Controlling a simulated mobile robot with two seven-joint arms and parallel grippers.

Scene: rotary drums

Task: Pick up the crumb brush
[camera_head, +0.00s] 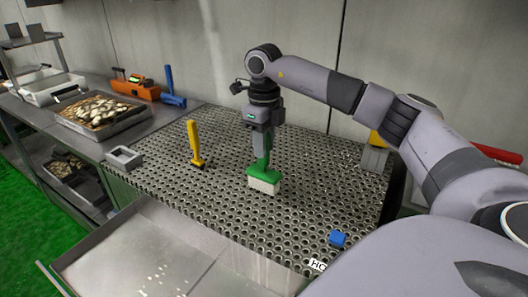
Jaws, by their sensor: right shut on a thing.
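The crumb brush (264,179) has a green handle and head with pale bristles. It is upright over the perforated metal surface (225,196), with the bristles at or just above it; I cannot tell if they touch. My right gripper (262,148) is shut on the top of the brush's handle and points down from above. The fingers partly hide the upper handle. My left gripper is not in view.
A yellow-handled tool (194,143) stands to the left on the perforated surface. A blue block (337,239) lies near the front right. A grey square holder (124,158) sits at the left edge. An open metal drawer (150,250) is in front.

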